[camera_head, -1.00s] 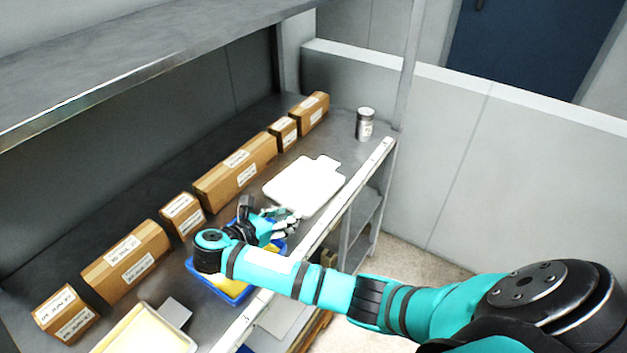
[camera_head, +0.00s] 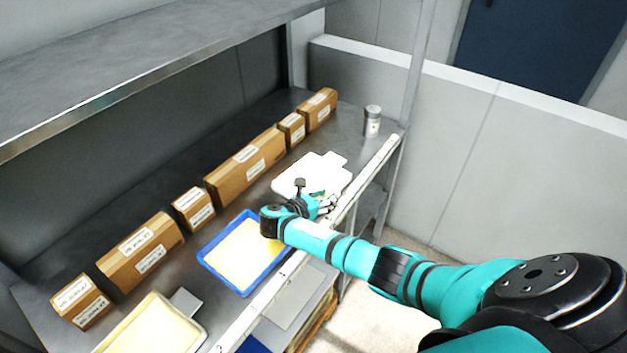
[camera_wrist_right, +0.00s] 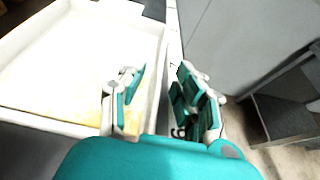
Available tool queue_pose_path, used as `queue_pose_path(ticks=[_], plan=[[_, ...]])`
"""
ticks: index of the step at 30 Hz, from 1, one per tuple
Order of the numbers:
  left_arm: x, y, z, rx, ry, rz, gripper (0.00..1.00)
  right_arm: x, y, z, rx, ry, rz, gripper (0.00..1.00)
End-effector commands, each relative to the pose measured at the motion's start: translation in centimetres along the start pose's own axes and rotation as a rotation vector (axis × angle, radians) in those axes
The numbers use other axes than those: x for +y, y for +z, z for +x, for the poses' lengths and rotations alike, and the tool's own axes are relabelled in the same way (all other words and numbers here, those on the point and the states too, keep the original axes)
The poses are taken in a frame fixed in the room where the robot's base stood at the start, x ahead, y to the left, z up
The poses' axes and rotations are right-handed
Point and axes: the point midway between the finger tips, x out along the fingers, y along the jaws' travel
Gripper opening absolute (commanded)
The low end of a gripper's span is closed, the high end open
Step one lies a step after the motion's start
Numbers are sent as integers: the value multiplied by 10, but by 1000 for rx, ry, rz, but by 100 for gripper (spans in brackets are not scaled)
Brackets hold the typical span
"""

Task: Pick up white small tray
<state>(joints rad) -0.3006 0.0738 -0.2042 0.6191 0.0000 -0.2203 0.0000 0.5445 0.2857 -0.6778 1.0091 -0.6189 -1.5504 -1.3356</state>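The small white tray (camera_head: 312,172), with a tab at its far end, lies on the shelf near its front edge. In the right wrist view the white tray (camera_wrist_right: 88,50) fills the left side, with a pale yellow patch inside. My right gripper (camera_head: 322,203) is at the tray's near front side and covers part of it. In the wrist view its fingers (camera_wrist_right: 163,95) are apart, one over the tray's inside and one beyond its right wall; I cannot tell if they touch it. My left gripper is not in view.
A blue tray (camera_head: 259,278) with pale yellow contents and another white tray (camera_head: 199,337) lie nearer on the shelf. Several cardboard boxes (camera_head: 245,168) line the back. A metal canister (camera_head: 372,121) stands at the far end. An upper shelf (camera_head: 150,65) hangs above.

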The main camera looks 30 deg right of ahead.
Motion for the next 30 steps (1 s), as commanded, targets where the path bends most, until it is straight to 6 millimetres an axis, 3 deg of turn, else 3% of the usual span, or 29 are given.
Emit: queue_pose_path(ticks=[3,11,18,30], plan=[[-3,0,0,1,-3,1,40,0,-1,11,1,-1,-1,33],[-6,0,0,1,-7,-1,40,0,-1,12,1,0,0,31],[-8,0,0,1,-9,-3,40,0,-1,12,1,0,0,0],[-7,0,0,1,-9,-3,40,0,0,12,-1,1,2,0]])
